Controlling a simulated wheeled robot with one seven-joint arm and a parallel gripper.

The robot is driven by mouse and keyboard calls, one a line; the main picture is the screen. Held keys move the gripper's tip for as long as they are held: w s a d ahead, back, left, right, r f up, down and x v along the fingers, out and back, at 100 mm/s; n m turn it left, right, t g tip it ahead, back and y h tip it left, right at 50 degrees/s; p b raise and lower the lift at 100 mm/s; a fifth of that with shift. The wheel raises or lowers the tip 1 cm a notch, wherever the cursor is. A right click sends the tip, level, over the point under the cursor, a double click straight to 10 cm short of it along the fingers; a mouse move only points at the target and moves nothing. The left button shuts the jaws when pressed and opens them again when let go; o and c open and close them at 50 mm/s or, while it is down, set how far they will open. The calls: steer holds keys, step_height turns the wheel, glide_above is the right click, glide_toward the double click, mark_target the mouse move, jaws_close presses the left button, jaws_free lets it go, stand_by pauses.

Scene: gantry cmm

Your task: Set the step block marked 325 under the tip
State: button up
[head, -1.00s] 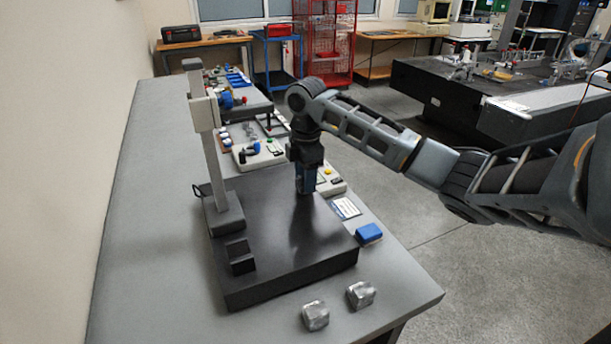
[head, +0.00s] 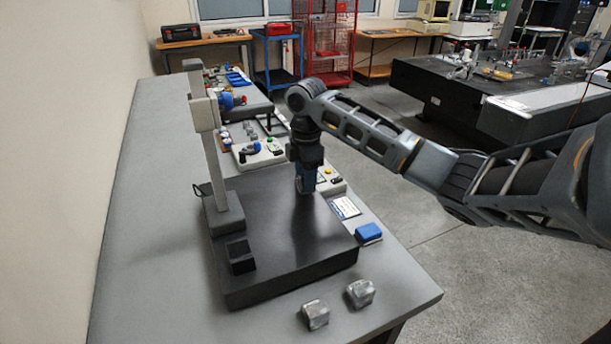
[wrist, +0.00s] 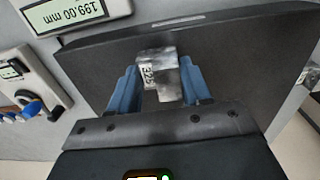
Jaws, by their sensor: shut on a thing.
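In the wrist view, the step block (wrist: 161,76) is a small silver metal piece with the number 325 on its face. My gripper (wrist: 160,88) is shut on it, with a blue finger at each side. In the head view, my gripper (head: 305,188) points down over the rear right part of the black plate (head: 300,260), and the block is too small to make out there. The measuring stand (head: 223,170) with its pale carriage (head: 204,114) rises at the plate's left edge. I cannot make out its tip. Any gap between block and plate is unclear.
A dark block (head: 240,256) sits on the plate's front left. Two silver blocks (head: 316,314) (head: 360,293) lie on the grey table before the plate. A blue item (head: 369,233) and a card (head: 345,207) lie right of it. The plate's middle is clear.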

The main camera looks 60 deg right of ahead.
steer(key=shift+f, duration=0.55)
stand_by(0.5)
steer(key=o, duration=1.2)
steer(key=shift+o, duration=0.4)
steer(key=o, duration=0.4)
steer(key=shift+c, duration=0.2)
steer(key=shift+r+p, duration=0.9)
steer(key=shift+r, duration=2.6)
steer(key=shift+s, duration=0.1)
